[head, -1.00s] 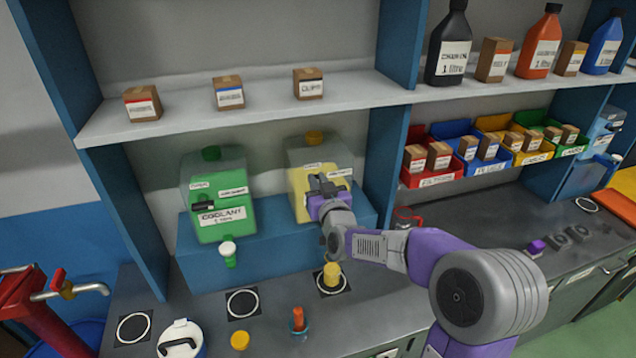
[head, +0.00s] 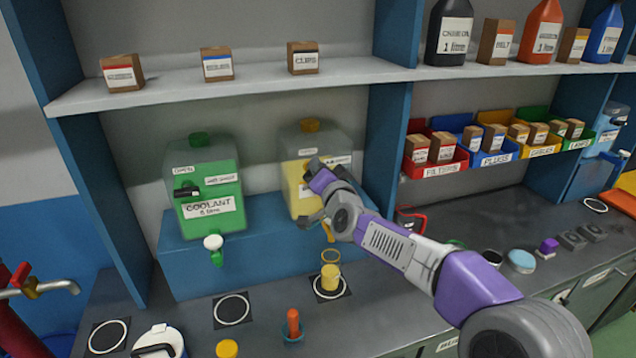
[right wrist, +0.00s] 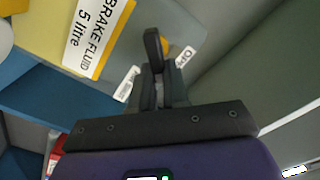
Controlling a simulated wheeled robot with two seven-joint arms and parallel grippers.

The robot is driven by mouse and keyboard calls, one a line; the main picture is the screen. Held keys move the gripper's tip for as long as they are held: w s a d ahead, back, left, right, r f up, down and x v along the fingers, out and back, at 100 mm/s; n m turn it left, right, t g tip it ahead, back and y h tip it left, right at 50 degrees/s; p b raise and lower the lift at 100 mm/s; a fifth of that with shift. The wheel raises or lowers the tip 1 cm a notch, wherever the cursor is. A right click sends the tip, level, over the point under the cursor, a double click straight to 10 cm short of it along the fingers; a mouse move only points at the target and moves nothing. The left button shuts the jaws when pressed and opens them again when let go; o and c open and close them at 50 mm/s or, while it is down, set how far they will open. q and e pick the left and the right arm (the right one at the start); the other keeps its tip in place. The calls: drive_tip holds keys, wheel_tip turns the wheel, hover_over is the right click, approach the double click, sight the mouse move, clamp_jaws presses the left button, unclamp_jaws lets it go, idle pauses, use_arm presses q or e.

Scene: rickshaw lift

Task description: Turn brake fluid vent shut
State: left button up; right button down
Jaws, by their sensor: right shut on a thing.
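The brake fluid tank (head: 289,180) is a clear-walled box with yellow fluid and a yellow cap, on a blue ledge at the middle. Its label (right wrist: 98,35) reads "BRAKE FLUID 5 litre" in the right wrist view. My right gripper (head: 309,171) is at the tank's front, hiding its vent in the head view. In the right wrist view the gripper (right wrist: 159,85) is shut on the black vent lever (right wrist: 152,45), whose end sticks out past the fingers. Small white tags sit on both sides of the lever; their words are hard to read. My left gripper is out of view.
A green coolant tank (head: 212,200) with its own black lever stands to the left. Below are a yellow cup (head: 330,278) on a ringed pad and an orange-handled item (head: 293,325). A shelf (head: 250,86) with boxes runs above. Coloured bins (head: 435,170) stand at right.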

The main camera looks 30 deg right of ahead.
drive_tip(key=shift+d+f+m+b, duration=0.1)
drive_tip(key=shift+f+m+b, duration=0.15)
drive_tip(key=shift+m+b, duration=1.05)
drive_tip(key=shift+d+f+m+b, duration=0.1)
drive_tip(key=shift+f+m+b, duration=0.2)
drive_tip(key=shift+m+b, duration=1)
drive_tip(key=shift+d+f+m+b, duration=0.1)
drive_tip(key=shift+f+m+b, duration=0.35)
drive_tip(key=shift+m, duration=1.55)
drive_tip(key=shift+r, duration=0.2)
drive_tip(key=c, duration=1.1)
unclamp_jaws()
drive_tip(key=shift+s, duration=0.1)
drive_tip(key=shift+v, duration=3.75)
